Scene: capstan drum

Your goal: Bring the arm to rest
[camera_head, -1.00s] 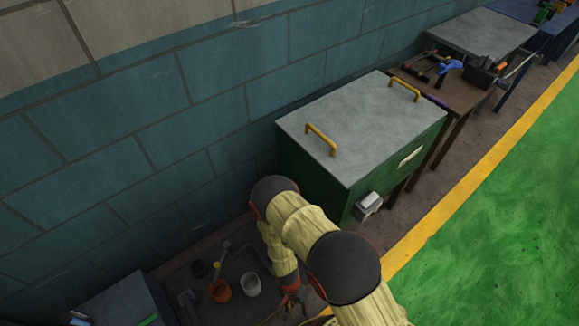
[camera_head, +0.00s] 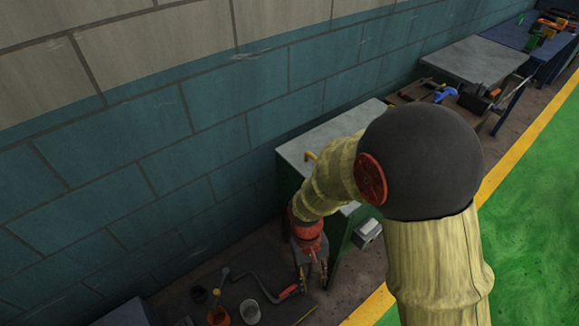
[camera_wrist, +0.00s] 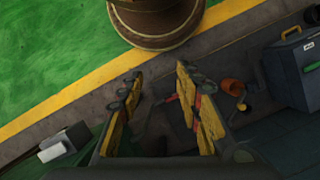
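My gripper (camera_head: 312,278) hangs pointing down beside the front left corner of the green cabinet (camera_head: 338,250) in the head view. My arm is bent, with its large dark elbow high in front of the cabinet. In the wrist view my gripper (camera_wrist: 158,82) has its two yellow fingers spread apart, with nothing between them. A brown drum (camera_wrist: 155,25) stands at the top of the wrist view, apart from the fingers.
A grey toolbox (camera_wrist: 292,70) is at the right of the wrist view. A wall (camera_head: 110,190) runs behind. The green floor (camera_head: 535,220) at right is clear.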

